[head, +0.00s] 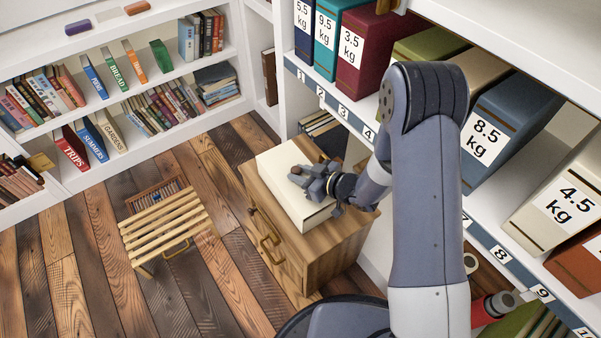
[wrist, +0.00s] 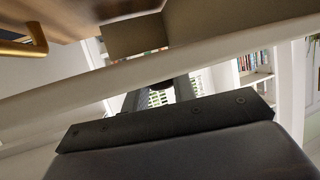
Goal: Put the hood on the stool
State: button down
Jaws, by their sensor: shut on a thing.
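The pale cream box (head: 287,208), which I take to be the hood, lies on top of a wooden cabinet (head: 318,258). My gripper (head: 313,180) is at its right part and is shut on it. The gripper hides part of the top and right side. In the wrist view a pale band (wrist: 215,58) crosses close to the camera and looks like the box's edge. The slatted wooden stool (head: 166,222) stands on the floor to the left of the cabinet. Its visible top slats are bare.
A small reddish-brown crate (head: 157,195) sits just behind the stool. The cabinet has a brass handle (head: 270,250) facing the stool. Plank floor (head: 100,285) lies open around the stool. Numbered shelves with weight-labelled boxes (head: 366,45) stand close on the right. Bookshelves (head: 120,105) line the back.

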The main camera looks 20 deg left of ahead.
jog(key=c, duration=1.1)
grip_release()
jog(key=p+v, duration=0.2)
jog(key=v, duration=0.8)
jog(key=shift+s+d+r, duration=0.15)
jog(key=shift+s+d, duration=0.05)
jog(key=shift+d, duration=0.15)
jog(key=b+x, duration=0.2)
jog(key=x, duration=0.9)
jog(key=shift+w+a, duration=0.1)
jog(key=shift+a, duration=0.05)
jog(key=shift+d+r+p, duration=0.1)
jog(key=shift+r+p, duration=0.45)
jog(key=shift+r, duration=0.05)
jog(key=shift+d+r+p, duration=0.15)
jog(key=shift+r+p, duration=0.4)
jog(key=shift+r, duration=0.1)
jog(key=shift+r+p, duration=0.5)
jog(key=shift+r, duration=0.1)
